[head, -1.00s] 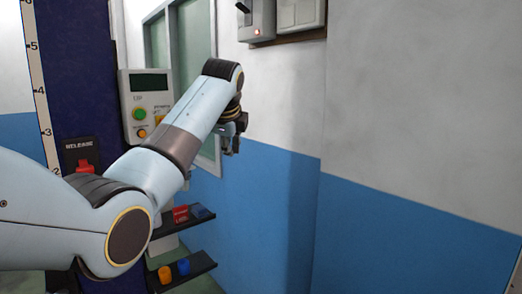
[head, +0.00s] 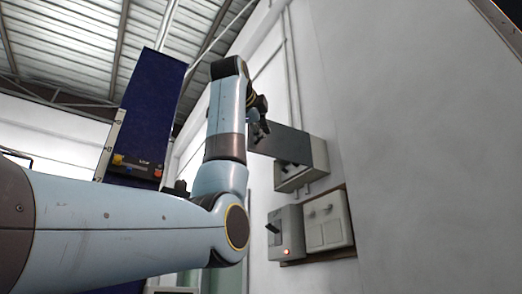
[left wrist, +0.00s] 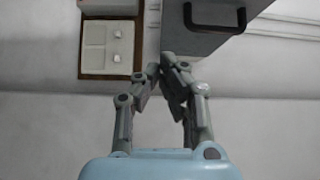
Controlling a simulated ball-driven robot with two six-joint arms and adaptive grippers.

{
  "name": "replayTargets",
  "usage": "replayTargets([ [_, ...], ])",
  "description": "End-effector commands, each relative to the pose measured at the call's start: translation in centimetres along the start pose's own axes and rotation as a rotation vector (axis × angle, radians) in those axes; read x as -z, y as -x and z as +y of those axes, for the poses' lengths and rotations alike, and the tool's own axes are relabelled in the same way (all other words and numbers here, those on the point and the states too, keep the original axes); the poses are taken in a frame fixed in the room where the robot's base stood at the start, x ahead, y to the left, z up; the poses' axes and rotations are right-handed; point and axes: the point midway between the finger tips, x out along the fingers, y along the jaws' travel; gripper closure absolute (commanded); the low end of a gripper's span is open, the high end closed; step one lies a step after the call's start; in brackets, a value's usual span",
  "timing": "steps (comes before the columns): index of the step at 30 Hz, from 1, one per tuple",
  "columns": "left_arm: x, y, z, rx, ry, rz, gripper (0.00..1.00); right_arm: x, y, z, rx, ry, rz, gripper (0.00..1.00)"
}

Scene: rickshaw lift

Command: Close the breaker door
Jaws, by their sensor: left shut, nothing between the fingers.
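The breaker box (head: 312,160) is grey and mounted high on the wall in the head view. Its dark grey door (head: 283,140) stands open, sticking out to the left of the box, and dark switches show beneath it. My left gripper (head: 262,130) is raised at the door's outer left end; I cannot tell whether it touches. In the left wrist view the grey door (left wrist: 195,42) with its black handle (left wrist: 215,24) lies above the fingers. The left fingertips (left wrist: 166,68) are together with nothing between them. My right gripper is not in view.
Below the breaker box, a grey switch box (head: 285,232) with a lever and red light sits beside a pale switch panel (head: 326,221) on a brown backboard. A dark blue column (head: 150,105) stands left. The wall at right is bare.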

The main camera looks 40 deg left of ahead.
Motion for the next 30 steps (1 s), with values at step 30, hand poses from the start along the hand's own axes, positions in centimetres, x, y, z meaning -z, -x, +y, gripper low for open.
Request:
replayTargets([
  [30, -2.9, -8.7, 0.0, 0.000, 0.000, -0.001, 1.00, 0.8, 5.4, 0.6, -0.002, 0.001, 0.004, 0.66],
])
